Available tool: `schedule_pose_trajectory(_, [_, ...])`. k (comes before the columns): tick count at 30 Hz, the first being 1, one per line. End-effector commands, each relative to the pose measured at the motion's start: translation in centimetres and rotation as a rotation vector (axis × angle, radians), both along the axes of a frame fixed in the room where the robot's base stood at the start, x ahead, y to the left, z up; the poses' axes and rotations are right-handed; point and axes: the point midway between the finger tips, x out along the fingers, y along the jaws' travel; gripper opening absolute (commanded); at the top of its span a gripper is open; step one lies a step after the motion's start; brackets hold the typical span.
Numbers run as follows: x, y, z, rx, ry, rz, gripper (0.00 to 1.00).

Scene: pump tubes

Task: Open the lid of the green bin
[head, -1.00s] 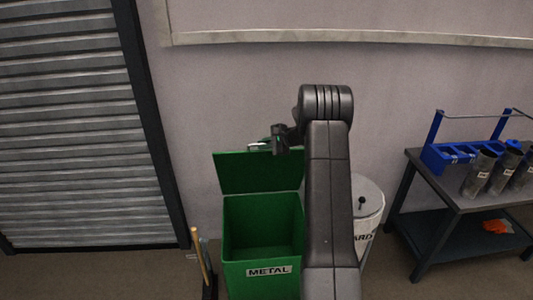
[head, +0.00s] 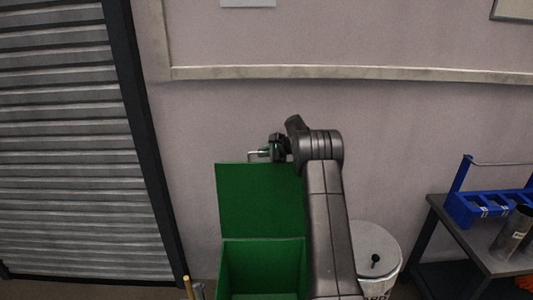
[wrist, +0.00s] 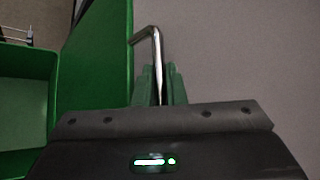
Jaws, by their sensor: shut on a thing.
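The green bin (head: 232,268) stands against the wall, and its inside shows empty in the head view. Its lid (head: 258,200) stands up, close to vertical, at the back of the bin. My gripper (head: 268,153) is at the lid's top edge and shut on the metal lid handle (head: 252,155). In the wrist view the bent metal handle (wrist: 157,50) runs down between the green fingers of my gripper (wrist: 160,85). The lid (wrist: 100,60) is to the left there, with the open bin (wrist: 25,62) beyond it. My arm hides the right side of the bin.
A white bin with a round lid (head: 372,245) stands right of the green bin. A dark table (head: 455,235) with a blue rack (head: 480,207) is at the far right. A roller shutter (head: 60,150) is at the left. A wooden stick (head: 188,287) stands left of the bin.

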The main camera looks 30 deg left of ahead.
Motion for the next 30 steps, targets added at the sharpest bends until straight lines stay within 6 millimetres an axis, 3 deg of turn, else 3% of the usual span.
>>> schedule_pose_trajectory(9, [0.4, 0.1, 0.5, 0.008, -0.014, -0.009, 0.00])
schedule_pose_trajectory(10, [0.4, 0.1, 0.5, 0.008, -0.014, -0.009, 0.13])
schedule_pose_trajectory(13, [0.4, 0.1, 0.5, 0.008, -0.013, -0.010, 0.32])
schedule_pose_trajectory(23, [0.3, -0.1, 0.4, 0.006, -0.009, -0.007, 0.32])
schedule_pose_trajectory(30, [0.2, -2.8, 1.8, 0.006, -0.011, -0.009, 0.32])
